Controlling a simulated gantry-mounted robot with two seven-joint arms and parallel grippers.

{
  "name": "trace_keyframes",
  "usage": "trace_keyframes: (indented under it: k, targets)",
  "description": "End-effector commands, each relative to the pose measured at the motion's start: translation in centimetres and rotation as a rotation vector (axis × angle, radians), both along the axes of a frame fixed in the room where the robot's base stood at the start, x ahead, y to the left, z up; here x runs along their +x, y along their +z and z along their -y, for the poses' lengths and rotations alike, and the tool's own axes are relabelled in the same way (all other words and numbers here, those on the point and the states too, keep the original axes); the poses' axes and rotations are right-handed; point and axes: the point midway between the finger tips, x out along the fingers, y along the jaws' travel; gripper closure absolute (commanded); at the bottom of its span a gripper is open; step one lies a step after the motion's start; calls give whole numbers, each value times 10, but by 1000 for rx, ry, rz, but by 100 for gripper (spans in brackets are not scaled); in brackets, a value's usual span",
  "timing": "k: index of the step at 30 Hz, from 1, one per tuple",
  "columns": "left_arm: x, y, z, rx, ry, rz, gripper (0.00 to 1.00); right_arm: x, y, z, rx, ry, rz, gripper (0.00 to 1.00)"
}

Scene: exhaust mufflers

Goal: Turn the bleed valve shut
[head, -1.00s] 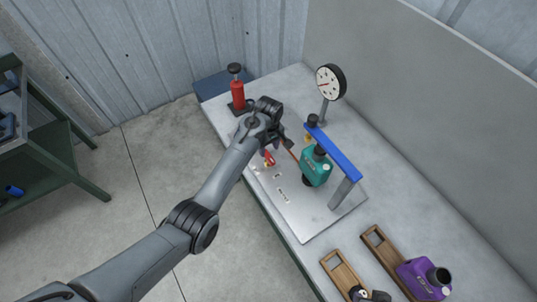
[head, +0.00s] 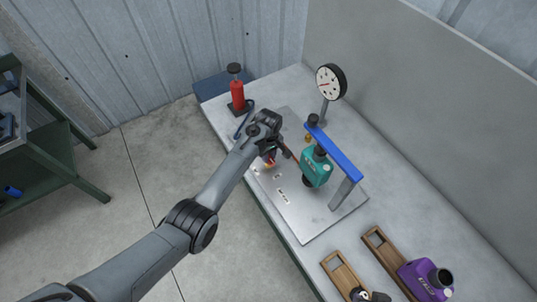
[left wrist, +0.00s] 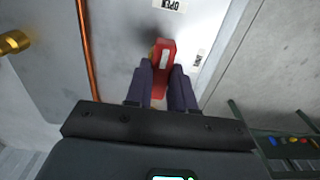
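The bleed valve's red handle (left wrist: 163,52) sits between my left gripper's two dark fingers in the left wrist view and fills the gap. My left gripper (left wrist: 162,85) appears shut on it; the fingers hide its sides. In the head view my left gripper (head: 272,156) is over the near left part of the metal plate (head: 306,218), with only a bit of red showing below it. A label reading OPEN (left wrist: 169,4) lies beyond the handle, and a second label (left wrist: 198,59) is to its right, too small to read. My right gripper is not in view.
A teal muffler-like can (head: 316,168) stands under a blue bar (head: 334,153) right of the gripper. A dial gauge (head: 330,82) and a red jack (head: 237,93) stand behind. A copper pipe (left wrist: 86,60) runs left of the handle. Wooden trays (head: 346,270) and a purple can (head: 424,280) are nearer.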

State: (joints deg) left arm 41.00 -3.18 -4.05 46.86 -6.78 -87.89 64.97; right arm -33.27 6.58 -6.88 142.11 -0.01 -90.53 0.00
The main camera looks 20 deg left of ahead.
Motion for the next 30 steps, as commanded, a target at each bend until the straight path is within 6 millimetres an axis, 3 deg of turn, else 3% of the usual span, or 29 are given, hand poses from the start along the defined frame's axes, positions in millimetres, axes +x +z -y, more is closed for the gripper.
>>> trace_keyframes:
  k: [1,3,16,30]
  targets:
    - [0,0,0,1,0,-1,89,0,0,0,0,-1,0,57]
    - [0,0,0,1,0,-1,100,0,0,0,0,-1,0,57]
    - [0,2,0,0,-67,-2,100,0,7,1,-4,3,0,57]
    - [0,3,0,1,-444,-2,100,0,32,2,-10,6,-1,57]
